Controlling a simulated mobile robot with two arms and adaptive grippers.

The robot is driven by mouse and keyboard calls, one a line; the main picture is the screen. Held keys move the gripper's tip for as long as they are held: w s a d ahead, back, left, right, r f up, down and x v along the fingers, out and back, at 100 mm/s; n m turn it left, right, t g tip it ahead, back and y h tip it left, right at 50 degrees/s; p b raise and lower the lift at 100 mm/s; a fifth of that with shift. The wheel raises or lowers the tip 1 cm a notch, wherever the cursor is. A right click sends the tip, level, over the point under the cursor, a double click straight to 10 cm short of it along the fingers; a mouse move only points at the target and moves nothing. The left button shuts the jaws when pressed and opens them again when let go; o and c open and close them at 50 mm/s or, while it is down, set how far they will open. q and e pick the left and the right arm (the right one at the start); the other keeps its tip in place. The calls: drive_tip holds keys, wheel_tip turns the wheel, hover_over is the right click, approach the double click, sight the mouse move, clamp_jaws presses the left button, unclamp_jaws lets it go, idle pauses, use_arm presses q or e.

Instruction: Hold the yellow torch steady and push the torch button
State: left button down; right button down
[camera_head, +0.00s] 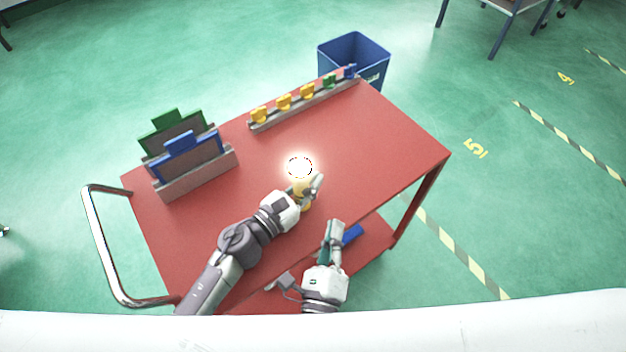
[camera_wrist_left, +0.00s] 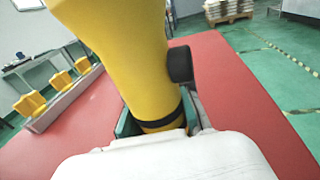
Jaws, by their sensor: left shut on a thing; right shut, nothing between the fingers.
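The yellow torch (camera_head: 303,186) stands over the red cart top, and its head glows bright. My left gripper (camera_head: 307,196) is shut around the torch body. In the left wrist view the torch (camera_wrist_left: 125,45) rises large between the fingers (camera_wrist_left: 160,120), leaning slightly left. A black knob (camera_wrist_left: 180,64) sticks out from its right side; I cannot tell whether it is the button. My right gripper (camera_head: 334,228) is shut and empty, close to the cart's front edge, below and apart from the torch.
The red cart top (camera_head: 370,150) is clear on the right. A grey rail (camera_head: 305,106) with yellow, green and blue pieces lies along the back. A holder (camera_head: 197,181) with green and blue-topped panels stands at left. A blue bin (camera_head: 354,60) stands behind.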

use_arm(q)
drive_tip(key=c, duration=1)
unclamp_jaws()
drive_tip(key=shift+a, duration=0.1)
drive_tip(key=v, duration=1.2)
drive_tip(key=shift+r, duration=0.15)
